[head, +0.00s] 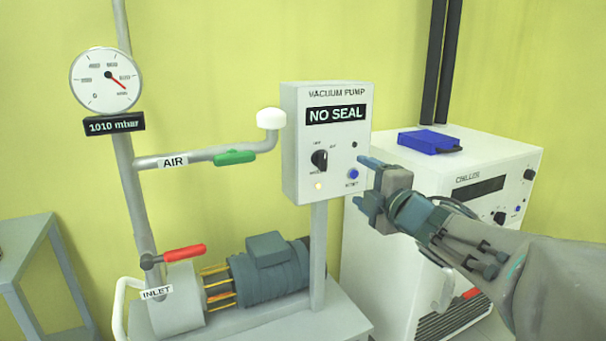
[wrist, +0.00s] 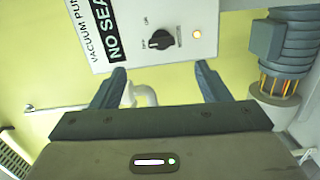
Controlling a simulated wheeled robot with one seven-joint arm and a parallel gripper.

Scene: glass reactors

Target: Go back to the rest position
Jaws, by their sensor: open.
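My gripper (head: 366,182) is in front of the right edge of the vacuum pump control box (head: 290,150) in the head view. In the wrist view my gripper (wrist: 163,84) shows two blue-grey fingers spread apart with nothing between them. The box carries a "NO SEAL" display (head: 335,113), a black knob (head: 319,159), a blue button (head: 352,174) and a lit yellowish lamp (head: 319,186). The knob also shows beyond the fingers in the wrist view (wrist: 160,43). Whether a fingertip touches the box is not clear.
A white chiller (head: 490,160) with a blue object (head: 428,141) on top stands behind my arm. The pump motor (head: 270,275) sits below the box. A pipe with a green AIR handle (head: 235,157), a red INLET handle (head: 183,254) and a gauge (head: 105,80) stands left.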

